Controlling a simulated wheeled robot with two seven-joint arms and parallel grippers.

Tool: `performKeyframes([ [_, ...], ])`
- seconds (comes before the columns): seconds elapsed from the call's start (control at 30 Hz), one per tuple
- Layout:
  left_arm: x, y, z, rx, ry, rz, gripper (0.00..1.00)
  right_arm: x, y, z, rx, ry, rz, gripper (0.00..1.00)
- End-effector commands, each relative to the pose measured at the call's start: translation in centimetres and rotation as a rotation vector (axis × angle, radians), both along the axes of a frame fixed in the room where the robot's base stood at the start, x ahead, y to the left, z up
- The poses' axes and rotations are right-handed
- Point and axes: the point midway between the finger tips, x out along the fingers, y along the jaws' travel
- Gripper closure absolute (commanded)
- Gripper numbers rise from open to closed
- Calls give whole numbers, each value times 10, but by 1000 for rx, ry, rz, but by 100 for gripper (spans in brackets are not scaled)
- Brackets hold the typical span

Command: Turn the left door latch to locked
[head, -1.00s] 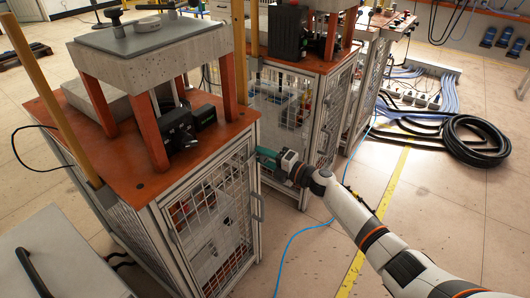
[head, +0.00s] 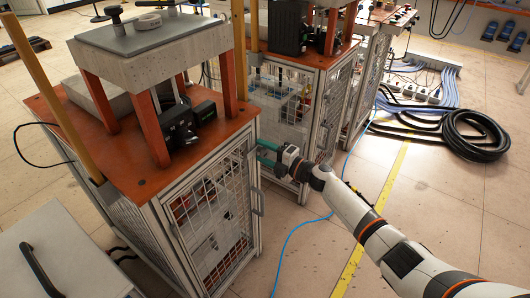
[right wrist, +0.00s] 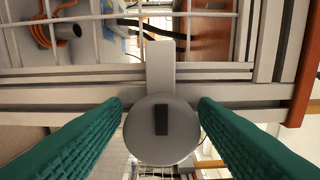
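My right gripper (head: 259,153) is at the edge of the nearest cabinet's mesh door (head: 215,215) in the head view, with its green fingers apart. In the right wrist view my right gripper (right wrist: 160,106) is open, one finger on each side of a round grey latch (right wrist: 147,143). The latch has a dark slot in its middle and a flat bar pointing up across the door frame (right wrist: 60,95). Narrow gaps show between the fingers and the disc. The latch is too small to make out in the head view. My left gripper is not in view.
A door handle (head: 258,198) stands out below my right gripper. A second cabinet (head: 300,75) is close behind it. Black hose coils (head: 475,140) and a blue cable (head: 298,228) lie on the floor. Open floor lies to the right.

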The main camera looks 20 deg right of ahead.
Motion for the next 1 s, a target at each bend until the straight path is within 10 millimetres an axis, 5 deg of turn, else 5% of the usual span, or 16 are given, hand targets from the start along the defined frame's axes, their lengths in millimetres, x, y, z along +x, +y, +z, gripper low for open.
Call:
performKeyframes([
  [0.37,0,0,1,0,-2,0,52,-4,-3,1,-2,-2,0,43],
  [1.0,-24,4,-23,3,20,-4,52,-90,-70,0,-1,0,0,43],
])
